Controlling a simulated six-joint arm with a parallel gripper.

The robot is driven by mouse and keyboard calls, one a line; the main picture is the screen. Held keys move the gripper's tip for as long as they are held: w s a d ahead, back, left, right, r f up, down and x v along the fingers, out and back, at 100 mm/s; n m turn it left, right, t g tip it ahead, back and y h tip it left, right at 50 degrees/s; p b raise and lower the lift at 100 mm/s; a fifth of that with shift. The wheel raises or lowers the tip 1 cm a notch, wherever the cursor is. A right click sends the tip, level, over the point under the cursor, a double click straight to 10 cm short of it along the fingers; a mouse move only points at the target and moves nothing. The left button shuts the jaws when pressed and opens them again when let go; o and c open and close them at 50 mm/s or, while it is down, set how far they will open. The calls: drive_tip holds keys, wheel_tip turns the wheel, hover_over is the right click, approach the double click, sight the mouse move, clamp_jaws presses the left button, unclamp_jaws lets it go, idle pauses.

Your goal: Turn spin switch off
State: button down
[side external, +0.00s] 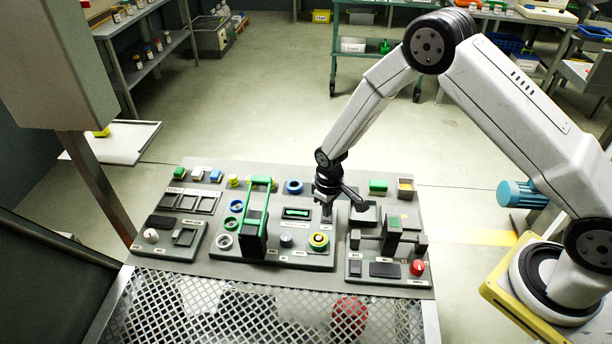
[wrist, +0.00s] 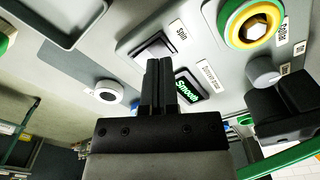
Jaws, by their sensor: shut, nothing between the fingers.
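The spin switch (wrist: 152,46) is a grey rocker in a dark frame beside the "Spin" label (wrist: 181,31) in the wrist view. My gripper (wrist: 158,62) is shut and empty, with its fingertips just at the switch's edge in that picture. I cannot tell whether they touch it. In the side view my gripper (side external: 327,212) points down at the right end of the middle panel and hides most of the switch. Which way the rocker is tilted is not clear.
A lit green "Smooth" display (wrist: 188,86) is beside my fingers. A yellow-green ringed knob (side external: 318,241) and grey knob (side external: 286,240) stand nearby. A tall green handle (side external: 258,205) rises left. The right panel has a red knob (side external: 417,267).

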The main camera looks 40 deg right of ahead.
sight(328, 219)
drive_tip(key=shift+r, duration=2.7)
drive_tip(key=s+d+r+m+t, duration=0.1)
drive_tip(key=s+d+r, duration=0.1)
drive_tip(key=s+r, duration=0.5)
drive_tip(key=s+d+r+m+t, duration=0.1)
drive_tip(key=s+d+r+m, duration=0.1)
drive_tip(key=s+r, duration=0.6)
drive_tip(key=shift+s+d+t, duration=0.3)
drive_tip(key=shift+s+d, duration=0.2)
drive_tip(key=shift+s, duration=0.75)
